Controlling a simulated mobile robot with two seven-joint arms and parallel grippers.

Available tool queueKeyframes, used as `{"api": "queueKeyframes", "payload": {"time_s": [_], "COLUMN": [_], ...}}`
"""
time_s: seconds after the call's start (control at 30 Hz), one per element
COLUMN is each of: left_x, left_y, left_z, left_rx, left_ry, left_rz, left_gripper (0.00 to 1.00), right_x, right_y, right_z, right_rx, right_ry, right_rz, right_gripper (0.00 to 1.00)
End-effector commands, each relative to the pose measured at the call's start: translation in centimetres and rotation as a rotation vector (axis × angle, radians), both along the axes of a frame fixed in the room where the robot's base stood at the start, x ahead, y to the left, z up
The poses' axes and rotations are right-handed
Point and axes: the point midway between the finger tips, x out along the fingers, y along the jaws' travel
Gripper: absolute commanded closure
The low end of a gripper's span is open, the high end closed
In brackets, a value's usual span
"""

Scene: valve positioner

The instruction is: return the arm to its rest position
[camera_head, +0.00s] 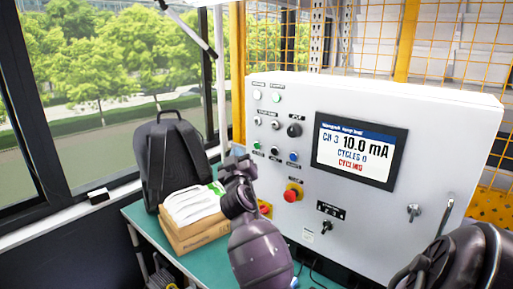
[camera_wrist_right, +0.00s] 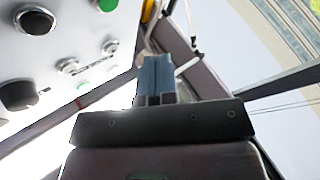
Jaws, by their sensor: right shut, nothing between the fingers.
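My right gripper (camera_head: 238,152) is in front of the left part of the white control cabinet (camera_head: 300,215), with its fingers pointing upward. In the right wrist view the two fingers (camera_wrist_right: 156,62) are together, shut with nothing between them. The cabinet's buttons and black knob (camera_wrist_right: 18,95) show on the left of that view, apart from the fingers. In the head view my right forearm comes up from the bottom middle, and a dark arm link of mine fills the bottom right corner. My left gripper is not in view.
The cabinet screen (camera_head: 356,150) reads CH 3, 10.0 mA, CYCLES 0, CYCLING. A red emergency button (camera_head: 292,194) sits beside the arm. A black backpack (camera_head: 172,155) and a cardboard box (camera_head: 190,232) with white gloves (camera_head: 190,204) stand left on the green table (camera_head: 140,218).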

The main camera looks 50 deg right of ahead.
Motion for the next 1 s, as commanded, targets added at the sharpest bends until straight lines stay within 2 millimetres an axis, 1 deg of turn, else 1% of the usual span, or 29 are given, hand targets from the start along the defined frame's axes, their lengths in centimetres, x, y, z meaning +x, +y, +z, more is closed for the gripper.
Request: {"api": "queueKeyframes", "payload": {"time_s": [0.67, 0.77, 0.87, 0.9, 0.97, 1.0], "left_x": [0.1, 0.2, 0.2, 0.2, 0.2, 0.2], "left_y": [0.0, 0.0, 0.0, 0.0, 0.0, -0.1], "left_z": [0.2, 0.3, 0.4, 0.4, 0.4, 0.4], "left_rx": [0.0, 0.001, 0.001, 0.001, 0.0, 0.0], "left_ry": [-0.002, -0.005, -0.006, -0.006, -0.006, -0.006], "left_rz": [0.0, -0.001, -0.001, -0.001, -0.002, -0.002], "left_gripper": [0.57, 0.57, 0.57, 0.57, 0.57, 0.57], "right_x": [0.0, 0.3, 1.1, 1.5, 1.7, 1.8], "right_y": [0.0, 0.3, 1.9, 2.9, 4.2, 5.1], "right_z": [0.0, 0.0, 0.1, 0.1, -0.5, -1.3], "right_rx": [-0.011, -0.005, 0.022, 0.035, 0.054, 0.066], "right_ry": [0.008, 0.014, 0.0, -0.006, -0.002, 0.006], "right_rz": [-0.004, 0.028, 0.102, 0.14, 0.195, 0.232], "right_gripper": [1.0, 1.0, 1.0, 1.0, 1.0, 1.0]}}
